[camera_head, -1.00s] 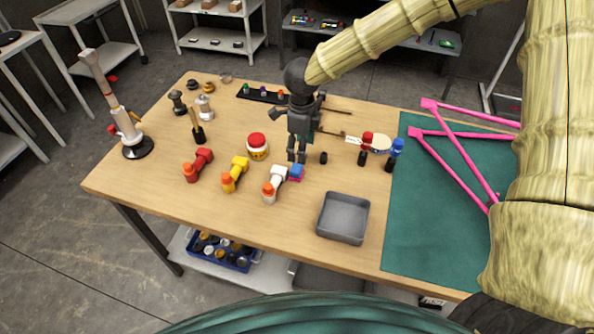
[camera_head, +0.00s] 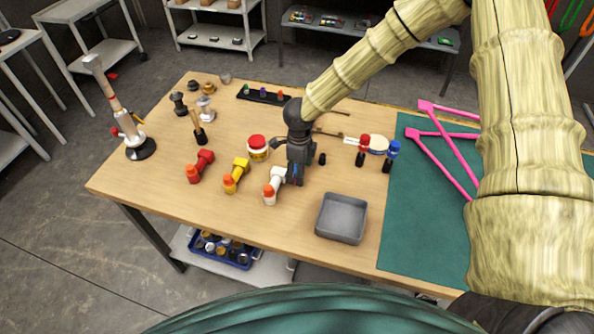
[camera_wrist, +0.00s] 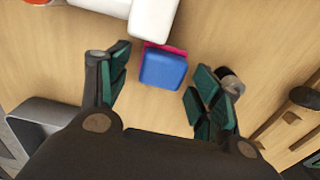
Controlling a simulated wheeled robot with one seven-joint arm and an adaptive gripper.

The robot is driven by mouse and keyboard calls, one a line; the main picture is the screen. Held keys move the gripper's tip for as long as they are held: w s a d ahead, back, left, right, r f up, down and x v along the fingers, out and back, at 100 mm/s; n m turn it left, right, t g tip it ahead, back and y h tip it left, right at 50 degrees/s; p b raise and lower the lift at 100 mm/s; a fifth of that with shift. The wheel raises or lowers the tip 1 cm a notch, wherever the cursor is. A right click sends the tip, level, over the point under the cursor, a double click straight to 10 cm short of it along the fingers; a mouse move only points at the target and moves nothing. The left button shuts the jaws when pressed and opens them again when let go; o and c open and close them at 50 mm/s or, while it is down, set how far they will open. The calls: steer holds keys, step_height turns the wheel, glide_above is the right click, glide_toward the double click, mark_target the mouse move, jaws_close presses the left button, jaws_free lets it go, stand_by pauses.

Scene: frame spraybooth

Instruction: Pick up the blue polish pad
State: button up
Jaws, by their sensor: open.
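The blue polish pad (camera_wrist: 163,71) lies on the wooden table in the wrist view, a rounded blue block with a pink edge showing on its far side. My gripper (camera_wrist: 161,84) is open, with its two green-lined fingers on the left and right of the pad and gaps on both sides. In the head view my gripper (camera_head: 296,178) points down over the table, just right of the white bottle, and mostly hides the pad. Whether the fingertips reach the tabletop I cannot tell.
The white bottle (camera_head: 273,184) lies close to the pad's far side. A small dark cylinder (camera_wrist: 231,80) stands near my right finger. A grey tray (camera_head: 342,218) sits at the front. Yellow (camera_head: 236,175) and red (camera_head: 200,166) bottles lie further left.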

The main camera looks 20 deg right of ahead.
steer(key=c, duration=1.2)
steer(key=shift+r+b, duration=0.5)
steer(key=shift+r, duration=0.05)
steer(key=shift+r+b, duration=0.55)
steer(key=shift+r, duration=0.35)
steer(key=s+a+b, duration=0.1)
steer(key=s+a, duration=0.1)
steer(key=s, duration=0.2)
steer(key=s+a+r+b, duration=0.1)
steer(key=s+a+b, duration=0.1)
steer(key=s, duration=0.3)
steer(key=s+a+r+b, duration=0.1)
steer(key=s+a+b, duration=0.1)
steer(key=s+a, duration=0.2)
steer(key=shift+s+a, duration=0.15)
steer(key=shift+s, duration=0.25)
steer(key=shift+o, duration=1.3)
steer(key=shift+c, duration=0.3)
